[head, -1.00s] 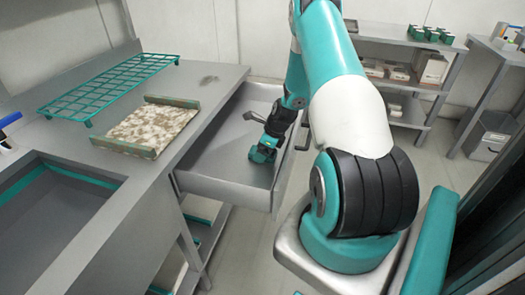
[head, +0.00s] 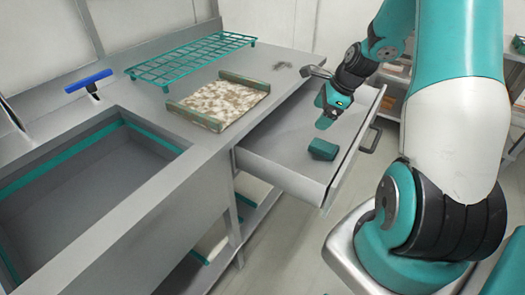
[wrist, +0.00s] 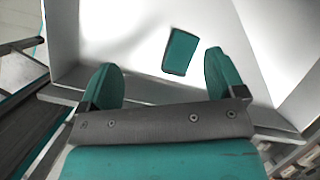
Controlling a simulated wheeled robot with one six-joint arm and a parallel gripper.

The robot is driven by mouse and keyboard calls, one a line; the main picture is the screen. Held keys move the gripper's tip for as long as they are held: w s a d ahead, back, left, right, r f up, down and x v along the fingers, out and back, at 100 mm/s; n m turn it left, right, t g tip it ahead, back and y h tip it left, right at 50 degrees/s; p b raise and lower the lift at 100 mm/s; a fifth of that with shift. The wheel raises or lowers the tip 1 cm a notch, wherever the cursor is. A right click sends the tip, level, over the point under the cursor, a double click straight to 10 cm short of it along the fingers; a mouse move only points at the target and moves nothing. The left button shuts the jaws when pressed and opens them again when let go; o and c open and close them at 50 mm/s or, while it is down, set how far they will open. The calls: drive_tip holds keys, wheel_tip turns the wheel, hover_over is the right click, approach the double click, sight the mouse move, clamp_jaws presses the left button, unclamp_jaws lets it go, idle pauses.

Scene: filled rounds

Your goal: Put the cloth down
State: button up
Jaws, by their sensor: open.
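The cloth (head: 322,149) is a small folded dark-teal block lying on the floor of the open drawer (head: 290,165), toward its front. My gripper (head: 325,110) is above the drawer, up and a little right of the cloth, and apart from it. In the wrist view the cloth (wrist: 180,52) lies beyond the two teal fingers of my gripper (wrist: 160,82), with clear space between. The fingers are spread wide with nothing between them.
A speckled board with green end bars (head: 220,103) and a teal wire rack (head: 190,60) sit on the grey counter. A sink basin (head: 90,190) is at left, with a blue-headed squeegee (head: 88,82) behind it. The drawer handle (head: 373,120) sticks out at right.

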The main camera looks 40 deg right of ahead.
drive_tip(key=s+a+r+n+g, duration=0.1)
drive_tip(key=a+r+n, duration=0.3)
drive_tip(key=a+n, duration=0.3)
drive_tip(key=s+a+r+n+y, duration=0.1)
drive_tip(key=a+r+n, duration=0.3)
drive_tip(key=a, duration=0.5)
drive_tip(key=s+a+r+n+g, duration=0.1)
drive_tip(key=s+a+r+n, duration=0.1)
drive_tip(key=a+r+n, duration=0.5)
drive_tip(key=s+a+r+n+g, duration=0.1)
drive_tip(key=s+a+n, duration=1.2)
drive_tip(key=s+n, duration=0.2)
drive_tip(key=shift+s+r+g+y, duration=0.15)
drive_tip(key=shift+r+g+y, duration=0.15)
drive_tip(key=shift+g, duration=0.1)
